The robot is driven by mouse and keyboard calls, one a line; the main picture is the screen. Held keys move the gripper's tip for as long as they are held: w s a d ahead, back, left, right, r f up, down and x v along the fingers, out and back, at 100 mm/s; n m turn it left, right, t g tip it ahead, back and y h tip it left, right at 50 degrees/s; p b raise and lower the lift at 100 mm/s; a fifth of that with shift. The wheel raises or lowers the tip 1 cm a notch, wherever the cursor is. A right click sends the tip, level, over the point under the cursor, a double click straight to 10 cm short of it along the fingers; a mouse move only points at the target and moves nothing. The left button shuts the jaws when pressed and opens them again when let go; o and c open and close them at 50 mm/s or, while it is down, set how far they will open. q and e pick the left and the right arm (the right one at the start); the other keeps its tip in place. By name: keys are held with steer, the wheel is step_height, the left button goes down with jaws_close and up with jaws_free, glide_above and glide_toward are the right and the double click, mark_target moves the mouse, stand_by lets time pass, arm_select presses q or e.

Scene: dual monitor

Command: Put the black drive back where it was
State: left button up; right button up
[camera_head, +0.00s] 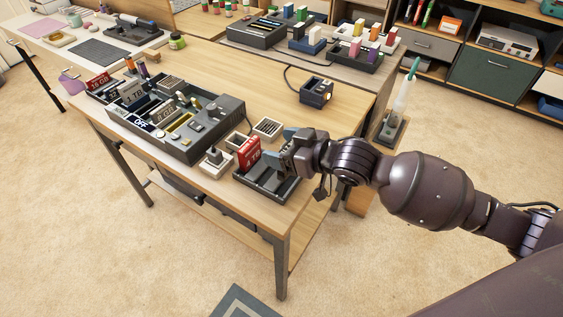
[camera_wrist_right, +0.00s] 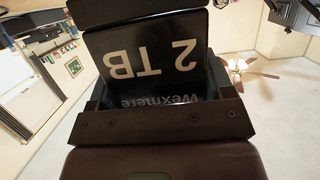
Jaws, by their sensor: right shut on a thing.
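The black drive (camera_wrist_right: 150,65), labelled "2 TB" and "Wexmere", fills the middle of the right wrist view, its lettering upside down. My right gripper (camera_head: 284,158) is shut on it. In the head view the gripper is at the front right of the table, above a dark slotted rack (camera_head: 262,183). A red drive (camera_head: 249,153) stands upright in that rack, just left of the gripper. The held drive is mostly hidden by my gripper in the head view; I cannot tell whether it touches the rack. My left gripper is not in view.
A dark device with displays (camera_head: 190,145) stands left of the rack. Behind it, a dark-labelled drive (camera_head: 133,93) and a red drive (camera_head: 98,80) stand at the table's left end.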

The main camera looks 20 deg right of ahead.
step_height(320, 180, down, 5)
steer(key=shift+f+b, duration=0.2)
steer(key=shift+b, duration=0.55)
steer(key=shift+f, duration=0.15)
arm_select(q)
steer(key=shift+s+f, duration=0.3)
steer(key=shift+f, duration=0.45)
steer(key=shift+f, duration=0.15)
arm_select(e)
steer(key=o, duration=1)
